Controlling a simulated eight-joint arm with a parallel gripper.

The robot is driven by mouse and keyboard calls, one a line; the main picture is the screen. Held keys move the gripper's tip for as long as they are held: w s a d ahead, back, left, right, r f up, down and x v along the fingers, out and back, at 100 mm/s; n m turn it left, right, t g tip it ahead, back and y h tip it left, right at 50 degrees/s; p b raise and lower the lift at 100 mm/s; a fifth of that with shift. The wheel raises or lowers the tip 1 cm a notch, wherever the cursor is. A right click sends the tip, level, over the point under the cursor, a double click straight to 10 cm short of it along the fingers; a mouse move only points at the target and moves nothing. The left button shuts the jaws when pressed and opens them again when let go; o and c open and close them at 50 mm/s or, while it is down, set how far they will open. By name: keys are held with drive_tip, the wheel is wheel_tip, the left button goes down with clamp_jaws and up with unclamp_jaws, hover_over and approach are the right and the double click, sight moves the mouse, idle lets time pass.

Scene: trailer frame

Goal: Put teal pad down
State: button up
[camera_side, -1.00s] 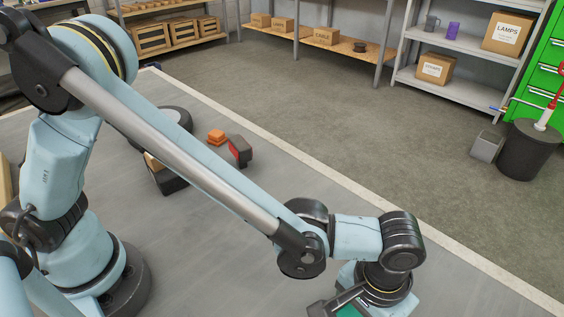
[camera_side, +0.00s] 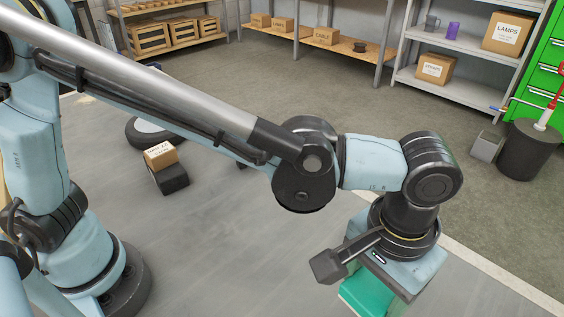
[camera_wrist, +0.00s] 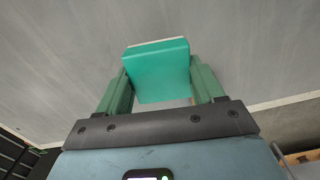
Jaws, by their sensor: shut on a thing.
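The teal pad (camera_wrist: 158,70) is a bright green-teal block between the two green fingers of my gripper (camera_wrist: 161,88) in the wrist view. My gripper is shut on it, with a finger against each side. In the side view the teal pad (camera_side: 366,295) shows below my wrist at the bottom of the picture. Its lower part is cut off by the frame edge there. The wrist view shows grey floor beyond the pad; the height of the pad above it is hard to tell.
A small cardboard box (camera_side: 160,155) sits on a black block (camera_side: 172,179), near a wheel (camera_side: 153,131). A pale line (camera_side: 490,268) edges the grey work area. Shelves (camera_side: 470,45), a dark bin (camera_side: 527,150) and a grey box (camera_side: 487,147) stand beyond. The middle floor is clear.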

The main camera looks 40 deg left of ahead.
drive_tip(key=s+a+r+n, duration=0.1)
drive_tip(key=s+a, duration=0.2)
drive_tip(key=a, duration=0.3)
drive_tip(key=s+a+r, duration=0.1)
drive_tip(key=s+a, duration=0.2)
drive_tip(key=a, duration=0.2)
hover_over(294, 246)
wheel_tip(294, 246, down, 8)
drive_tip(key=shift+r, duration=0.2)
drive_tip(key=shift+f, duration=2)
drive_tip(key=o, duration=1.3)
drive_tip(key=shift+r, duration=0.1)
